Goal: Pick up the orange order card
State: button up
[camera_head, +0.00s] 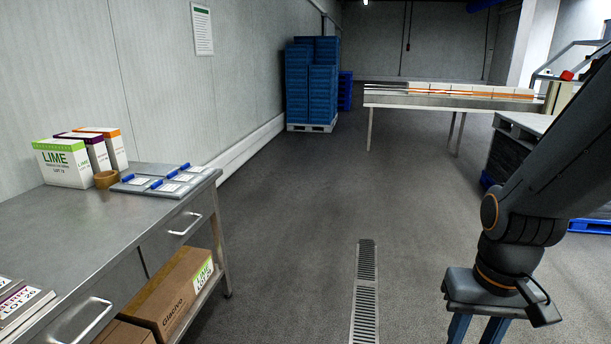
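Several grey clipboards with blue clips and white cards (170,186) lie flat on the metal bench (60,221) at the left. Their print is too small to read, and I cannot make out which card, if any, is orange. My gripper (477,331) hangs at the lower right, over the floor and well away from the bench. Its two blue fingers point down and stand apart, with nothing seen between them. The picture's lower edge cuts off the fingertips.
A green LIME box (63,163), a purple-topped box (97,151), an orange-topped box (115,149) and a tape roll (106,179) stand on the bench. A carton (172,291) sits below. The floor by the drain (366,290) is clear. A conveyor (450,100) stands behind.

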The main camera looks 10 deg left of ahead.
aim_at(131, 178)
jog(key=u, duration=0.2)
jog(key=i, duration=1.8)
jog(key=u, duration=1.2)
jog(key=i, duration=1.65)
jog(key=u, duration=1.1)
jog(key=i, duration=0.4)
jog(key=u, duration=0.1)
